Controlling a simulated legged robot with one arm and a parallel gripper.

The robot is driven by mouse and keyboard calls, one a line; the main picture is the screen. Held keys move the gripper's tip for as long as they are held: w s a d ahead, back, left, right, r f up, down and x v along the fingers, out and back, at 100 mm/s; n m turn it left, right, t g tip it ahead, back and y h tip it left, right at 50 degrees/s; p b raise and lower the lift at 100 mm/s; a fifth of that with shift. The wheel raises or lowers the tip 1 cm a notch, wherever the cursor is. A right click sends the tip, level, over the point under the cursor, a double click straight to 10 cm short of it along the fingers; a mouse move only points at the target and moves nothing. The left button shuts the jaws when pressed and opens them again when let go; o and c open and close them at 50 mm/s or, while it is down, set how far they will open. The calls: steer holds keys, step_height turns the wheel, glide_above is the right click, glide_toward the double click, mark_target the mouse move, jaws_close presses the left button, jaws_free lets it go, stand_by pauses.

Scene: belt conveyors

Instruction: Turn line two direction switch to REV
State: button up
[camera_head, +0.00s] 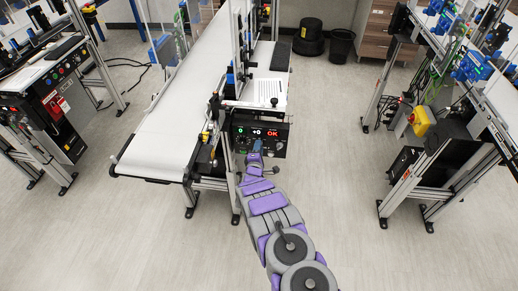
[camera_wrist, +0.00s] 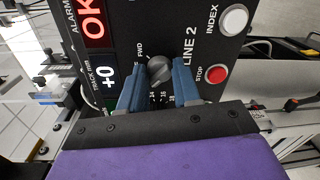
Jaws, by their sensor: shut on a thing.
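The LINE 2 control panel (camera_head: 283,151) stands at the front end of the middle conveyor; it also fills the top of the wrist view (camera_wrist: 200,50), turned on its side. The grey direction switch knob (camera_wrist: 159,70) sits on it, with the word FWD beside it; the other position label is hidden. My gripper (camera_wrist: 159,80) is shut on the knob, one blue finger on each side. The knob's exact pointing direction is hard to tell. In the head view, my gripper (camera_head: 257,146) is at the panel's lower face and hides the switch.
A red STOP button (camera_wrist: 217,74) and a white INDEX button (camera_wrist: 234,20) sit close to the right finger. The displays read OK (camera_wrist: 92,22) and +0 (camera_wrist: 108,78). Other conveyor stations stand left and right (camera_head: 435,150), with open floor (camera_head: 340,130) between.

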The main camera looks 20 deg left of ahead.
steer(key=shift+s+a+f, duration=0.15)
steer(key=shift+s+a, duration=0.05)
steer(key=shift+a, duration=0.05)
steer(key=o, duration=1)
steer(key=shift+w+a+f, duration=0.1)
steer(key=shift+a, duration=0.05)
steer(key=shift+d, duration=0.25)
steer(key=p+v, duration=0.3)
steer(key=v, duration=1.4)
steer(key=shift+p, duration=0.3)
